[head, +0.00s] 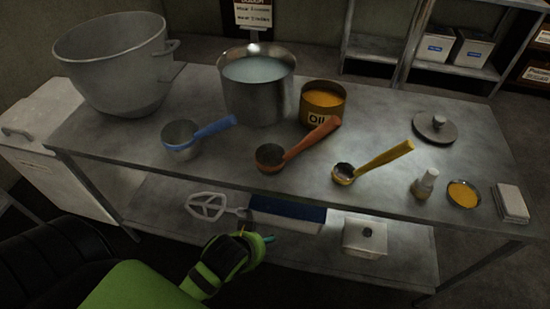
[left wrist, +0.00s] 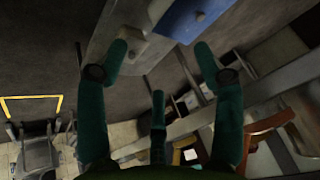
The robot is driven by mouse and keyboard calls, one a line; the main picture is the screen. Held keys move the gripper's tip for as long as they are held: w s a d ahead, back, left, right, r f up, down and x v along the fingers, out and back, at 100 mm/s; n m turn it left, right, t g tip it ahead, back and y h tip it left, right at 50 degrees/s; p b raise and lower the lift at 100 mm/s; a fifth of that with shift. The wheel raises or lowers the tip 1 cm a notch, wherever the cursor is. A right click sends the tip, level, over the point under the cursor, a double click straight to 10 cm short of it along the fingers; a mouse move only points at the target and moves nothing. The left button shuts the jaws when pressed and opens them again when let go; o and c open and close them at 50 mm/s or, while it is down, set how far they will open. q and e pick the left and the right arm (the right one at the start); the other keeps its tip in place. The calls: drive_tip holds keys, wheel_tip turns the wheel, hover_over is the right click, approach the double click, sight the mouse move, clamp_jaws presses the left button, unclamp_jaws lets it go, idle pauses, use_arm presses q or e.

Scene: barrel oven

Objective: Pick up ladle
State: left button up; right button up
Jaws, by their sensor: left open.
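Three ladles with round metal cups lie in a row on the metal table in the head view. One has a blue handle (head: 213,128), one an orange-red handle (head: 312,137), and one a yellow handle (head: 385,160). Each handle slants up to the right of its cup. My left gripper (head: 266,238) is in front of the table, below its top and apart from all three ladles. Its dark green fingers are spread and empty in the left wrist view (left wrist: 160,65). My right gripper is in neither view.
A large grey pot (head: 115,70), a steel pot of pale liquid (head: 258,95) and an oil tin (head: 322,112) stand behind the ladles. A lid (head: 435,128), small bottle (head: 424,184) and dish (head: 464,193) sit right. A whisk-like tool (head: 207,207) lies on the lower shelf.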

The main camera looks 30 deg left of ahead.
sight(317, 140)
use_arm(q)
drive_tip(key=w+d+r+m+t+h, duration=0.1)
drive_tip(key=w+d+r+m+t, duration=0.15)
drive_tip(key=w+r+t, duration=0.55)
drive_tip(key=w+d+r+m+t, duration=0.2)
drive_tip(key=w+r+m+t, duration=0.15)
drive_tip(key=w+r, duration=0.65)
drive_tip(key=shift+n+t, duration=0.25)
drive_tip(key=shift+n, duration=0.15)
drive_tip(key=w, duration=0.2)
drive_tip(key=w+p, duration=0.1)
drive_tip(key=w+r+p, duration=0.1)
drive_tip(key=w, duration=0.1)
drive_tip(key=shift+w+a, duration=0.2)
drive_tip(key=shift+w, duration=0.1)
drive_tip(key=c, duration=1.3)
